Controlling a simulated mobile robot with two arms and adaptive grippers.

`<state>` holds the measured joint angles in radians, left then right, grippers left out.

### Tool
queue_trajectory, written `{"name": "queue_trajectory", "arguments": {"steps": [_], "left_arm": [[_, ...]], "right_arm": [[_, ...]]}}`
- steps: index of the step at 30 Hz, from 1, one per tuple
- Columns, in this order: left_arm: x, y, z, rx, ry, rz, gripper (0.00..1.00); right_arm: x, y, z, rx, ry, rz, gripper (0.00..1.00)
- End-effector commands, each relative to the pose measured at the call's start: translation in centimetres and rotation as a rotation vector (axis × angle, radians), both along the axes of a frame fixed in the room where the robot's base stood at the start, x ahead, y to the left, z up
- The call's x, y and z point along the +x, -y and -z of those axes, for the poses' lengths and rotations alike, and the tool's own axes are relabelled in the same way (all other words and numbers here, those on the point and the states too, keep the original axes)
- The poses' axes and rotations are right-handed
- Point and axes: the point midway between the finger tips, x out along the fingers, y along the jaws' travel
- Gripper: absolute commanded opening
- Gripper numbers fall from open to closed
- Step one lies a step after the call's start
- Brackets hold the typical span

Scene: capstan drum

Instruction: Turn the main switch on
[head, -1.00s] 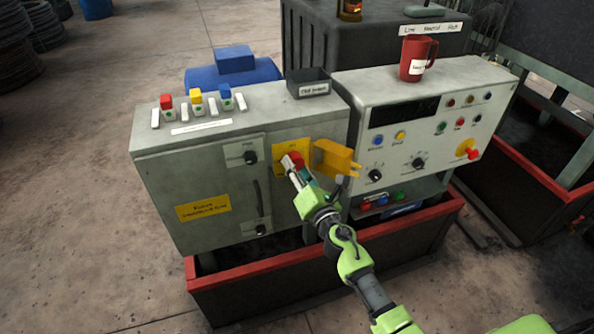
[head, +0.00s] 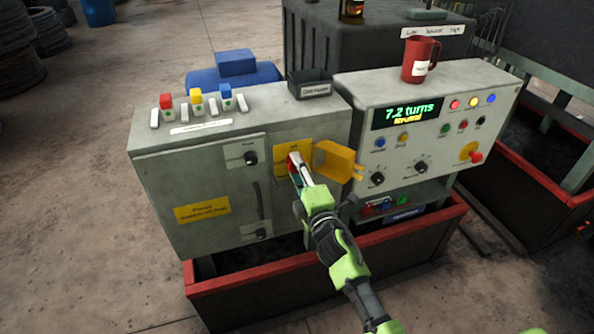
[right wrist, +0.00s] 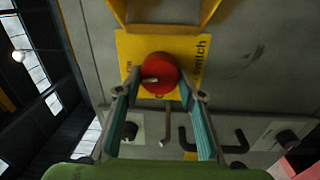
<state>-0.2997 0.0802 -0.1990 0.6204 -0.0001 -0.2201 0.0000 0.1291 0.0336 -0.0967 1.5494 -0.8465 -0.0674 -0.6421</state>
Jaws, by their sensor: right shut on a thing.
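The main switch is a red round knob (head: 293,161) on a yellow plate (head: 281,150) on the grey cabinet's front. In the right wrist view the knob (right wrist: 160,74) has a small pale mark, and the plate's lettering ends in "switch". My right gripper (head: 298,172) is at the knob, with one finger on each side, and is shut on it; it partly hides the knob in the head view. The display (head: 408,112) is lit and reads "7.2 turns" and "Neutral". My left gripper is not in view.
An open yellow cover (head: 337,161) sticks out just right of the knob. A red mug (head: 419,60) stands on the control panel (head: 350,105). A red-rimmed trough (head: 330,260) runs below the cabinet.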

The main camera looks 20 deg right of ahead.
Motion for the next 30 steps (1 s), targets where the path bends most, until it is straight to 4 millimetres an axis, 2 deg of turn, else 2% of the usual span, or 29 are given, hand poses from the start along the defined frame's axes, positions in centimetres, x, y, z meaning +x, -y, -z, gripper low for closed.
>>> {"name": "queue_trajectory", "arguments": {"steps": [10,27,28,29,30], "left_arm": [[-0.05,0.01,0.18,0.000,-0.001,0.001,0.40],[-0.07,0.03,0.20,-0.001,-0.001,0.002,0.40],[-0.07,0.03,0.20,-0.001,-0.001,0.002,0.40],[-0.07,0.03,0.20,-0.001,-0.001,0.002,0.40],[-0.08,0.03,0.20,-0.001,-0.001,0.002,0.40]], "right_arm": [[-0.03,-0.01,0.04,0.146,-0.007,0.001,0.14],[-0.03,-0.01,0.04,0.173,-0.008,0.001,0.14],[-0.03,-0.01,0.04,0.173,-0.008,0.001,0.43],[-0.03,-0.01,0.04,0.173,-0.008,0.001,0.51],[-0.03,-0.01,0.03,0.172,-0.008,0.000,0.53]]}}
